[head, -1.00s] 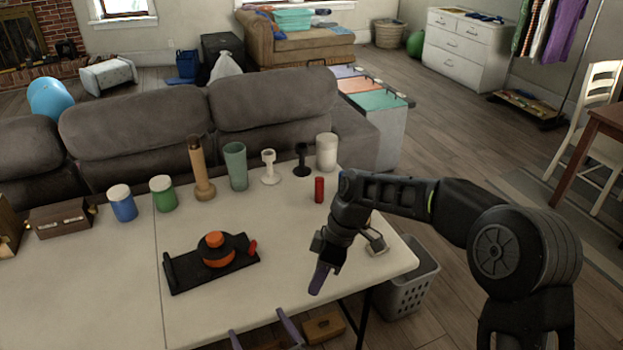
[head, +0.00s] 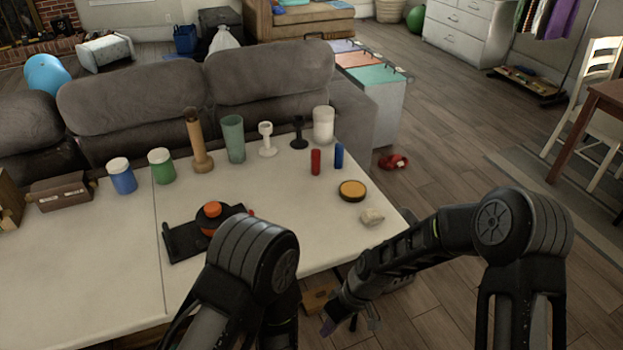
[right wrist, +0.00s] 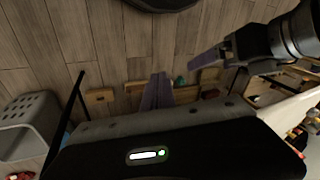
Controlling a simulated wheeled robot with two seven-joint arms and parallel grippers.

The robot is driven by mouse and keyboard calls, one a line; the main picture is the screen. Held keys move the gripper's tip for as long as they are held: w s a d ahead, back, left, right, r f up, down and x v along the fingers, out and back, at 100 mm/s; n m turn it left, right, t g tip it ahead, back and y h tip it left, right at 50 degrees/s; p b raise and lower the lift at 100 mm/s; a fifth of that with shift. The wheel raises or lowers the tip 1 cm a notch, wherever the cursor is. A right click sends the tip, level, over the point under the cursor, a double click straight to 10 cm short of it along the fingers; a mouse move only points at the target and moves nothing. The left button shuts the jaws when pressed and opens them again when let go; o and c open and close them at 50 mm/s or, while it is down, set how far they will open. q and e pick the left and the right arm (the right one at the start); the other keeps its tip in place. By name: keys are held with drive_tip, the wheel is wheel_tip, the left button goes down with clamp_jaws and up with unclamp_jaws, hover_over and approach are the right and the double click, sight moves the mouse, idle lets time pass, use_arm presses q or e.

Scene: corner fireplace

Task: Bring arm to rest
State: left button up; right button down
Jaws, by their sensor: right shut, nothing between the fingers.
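My right arm comes in from the right in the head view, bent down past the table's front right edge. Its gripper (head: 328,327) hangs low beside the table, partly cut from clear view. In the right wrist view its purple fingers (right wrist: 157,92) lie together with nothing between them. My left arm's dark joint fills the lower middle of the head view, and its gripper is hidden there. The left gripper (right wrist: 205,60) shows in the right wrist view at upper right, seen from the side, so its opening is unclear.
The white table (head: 90,270) holds an orange-and-black device (head: 210,218), a red cylinder (head: 315,162), a blue cylinder (head: 339,156), a yellow-topped disc (head: 352,190), a pale lump (head: 372,216) and several cups. A grey basket (right wrist: 30,125) stands on the floor. Floor right of the table is largely clear.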

use_arm(q)
drive_tip(key=s+d+m+g+h, duration=0.1)
drive_tip(key=s+d+g+h, duration=0.1)
drive_tip(key=s, duration=0.3)
drive_tip(key=s+d+m+g+h, duration=0.1)
drive_tip(key=s+d+g+h, duration=0.1)
drive_tip(key=s+h, duration=0.3)
drive_tip(key=shift+s+d+f+g, duration=0.2)
drive_tip(key=shift+d+g, duration=0.1)
drive_tip(key=shift+g, duration=0.6)
use_arm(e)
drive_tip(key=s+d+f+m, duration=0.1)
drive_tip(key=s+f+m, duration=0.3)
drive_tip(key=s, duration=0.4)
drive_tip(key=s+d+f+m+t, duration=0.1)
drive_tip(key=s+d+f+m, duration=0.1)
drive_tip(key=s+m, duration=0.3)
drive_tip(key=s+f, duration=0.1)
drive_tip(key=s, duration=0.2)
drive_tip(key=shift+s+f+t, duration=0.2)
drive_tip(key=shift+f+t, duration=0.1)
drive_tip(key=shift+f, duration=0.05)
drive_tip(key=shift+d, duration=0.1)
